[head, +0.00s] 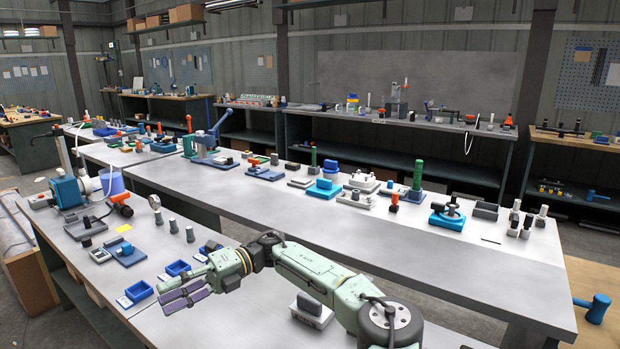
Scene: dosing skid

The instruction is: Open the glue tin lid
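My gripper (170,291) reaches out to the left over the near grey bench (235,318). Its dark-padded fingers look spread apart, with nothing visible between them. I cannot pick out a glue tin or its lid for certain at this size. Small grey cylinders (190,234) stand upright beyond my gripper. A blue open tray (140,291) lies just left of the fingertips, and another blue tray (178,268) lies just behind them. My gripper appears apart from all of these.
A blue pump-like unit (67,191) and an orange-handled valve (121,204) stand at the bench's far left. A grey block on a base (311,309) sits beside my forearm. A second long bench (440,245) behind carries several fixtures. The bench surface right of my gripper is mostly clear.

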